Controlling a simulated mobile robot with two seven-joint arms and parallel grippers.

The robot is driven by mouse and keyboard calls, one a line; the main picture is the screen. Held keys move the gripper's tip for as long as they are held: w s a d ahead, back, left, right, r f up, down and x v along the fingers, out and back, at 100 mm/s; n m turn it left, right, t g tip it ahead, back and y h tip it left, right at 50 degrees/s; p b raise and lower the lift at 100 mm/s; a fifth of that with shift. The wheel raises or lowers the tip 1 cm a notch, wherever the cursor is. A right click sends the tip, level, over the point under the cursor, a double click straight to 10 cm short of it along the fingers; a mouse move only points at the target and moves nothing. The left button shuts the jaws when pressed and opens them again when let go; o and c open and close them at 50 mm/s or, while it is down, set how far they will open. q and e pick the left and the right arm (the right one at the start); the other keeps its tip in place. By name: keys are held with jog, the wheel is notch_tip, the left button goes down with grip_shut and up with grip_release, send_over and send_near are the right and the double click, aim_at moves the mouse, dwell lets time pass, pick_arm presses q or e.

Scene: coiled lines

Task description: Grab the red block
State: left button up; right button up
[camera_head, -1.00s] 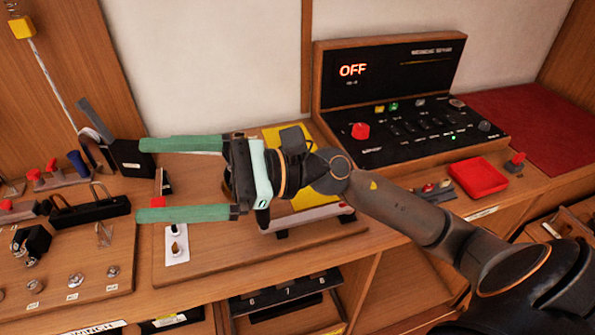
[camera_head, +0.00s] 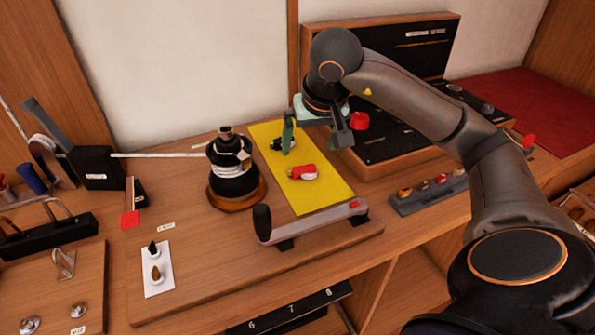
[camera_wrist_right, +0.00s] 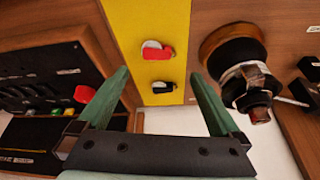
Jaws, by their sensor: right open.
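A small red block with a white end (camera_head: 303,172) lies on the yellow mat (camera_head: 322,200). In the right wrist view the red block (camera_wrist_right: 160,52) lies ahead of the fingertips, between their lines. My right gripper (camera_head: 315,140) is open and empty above the far part of the mat, pointing down. In the right wrist view its two green fingers (camera_wrist_right: 158,76) are spread wide, apart from the block. A black block with a white end (camera_wrist_right: 162,87) lies closer to the gripper. My left gripper is not in view.
A black winch drum (camera_head: 233,175) stands left of the mat. A grey handle (camera_head: 310,223) lies along the mat's front edge. A console with a red knob (camera_head: 360,121) is close on the right. A small red square (camera_head: 130,220) sits farther left.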

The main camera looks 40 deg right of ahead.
aim_at(302, 168)
jog(key=x, duration=0.5)
jog(key=shift+f, duration=0.2)
jog(key=x, duration=0.5)
jog(key=shift+w+d+f, duration=0.1)
jog(key=shift+w+d, duration=0.15)
jog(key=shift+w, duration=0.15)
grip_shut()
dwell(0.8)
